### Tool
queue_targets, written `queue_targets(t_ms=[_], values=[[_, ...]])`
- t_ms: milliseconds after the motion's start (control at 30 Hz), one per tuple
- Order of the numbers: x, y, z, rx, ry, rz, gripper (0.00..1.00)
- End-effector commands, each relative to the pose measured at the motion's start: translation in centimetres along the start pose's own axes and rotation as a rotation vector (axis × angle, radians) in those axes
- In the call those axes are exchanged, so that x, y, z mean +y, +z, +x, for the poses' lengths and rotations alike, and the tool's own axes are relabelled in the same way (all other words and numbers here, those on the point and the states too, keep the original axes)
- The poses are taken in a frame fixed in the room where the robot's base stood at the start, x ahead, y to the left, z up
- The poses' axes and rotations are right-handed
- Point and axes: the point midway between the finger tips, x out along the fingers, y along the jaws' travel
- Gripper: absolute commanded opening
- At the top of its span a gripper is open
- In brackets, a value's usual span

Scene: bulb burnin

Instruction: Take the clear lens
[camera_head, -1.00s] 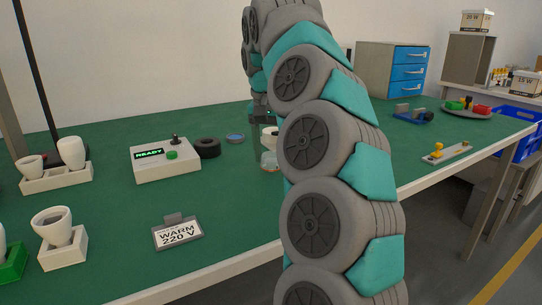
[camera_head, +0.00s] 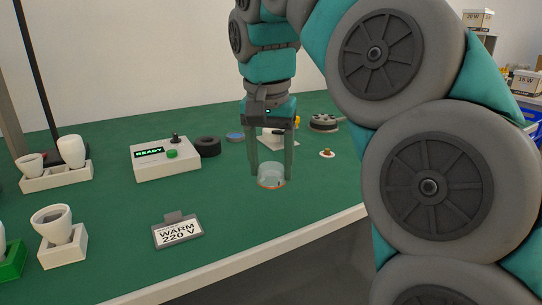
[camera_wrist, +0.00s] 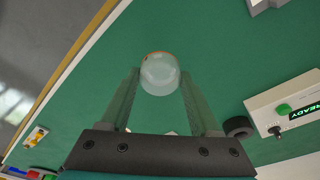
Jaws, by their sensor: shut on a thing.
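The clear lens (camera_head: 271,178) is a see-through cup shape with an orange-red rim at its bottom in the head view. My gripper (camera_head: 270,174) points down with one finger on each side of it and is shut on it. In the wrist view the lens (camera_wrist: 160,76) sits between the tips of my gripper (camera_wrist: 160,80), with its red rim at the far side. I cannot tell whether the lens touches the green table top or hangs just above it.
A white box reading READY (camera_head: 166,159) and a black ring (camera_head: 207,147) stand left of my gripper. A WARM 220 V sign (camera_head: 178,232) stands front left, near white lamp cups in holders (camera_head: 62,245). Green table between is clear.

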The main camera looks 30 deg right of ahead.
Motion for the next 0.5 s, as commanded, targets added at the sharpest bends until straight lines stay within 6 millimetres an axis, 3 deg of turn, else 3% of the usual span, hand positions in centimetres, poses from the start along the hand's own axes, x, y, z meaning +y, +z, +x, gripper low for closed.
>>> queue_targets(t_ms=[200,500], values=[[0.5,1.6,-0.7,0.002,0.000,0.000,0.12],[0.5,1.6,-2.5,0.000,0.000,0.000,0.12]])
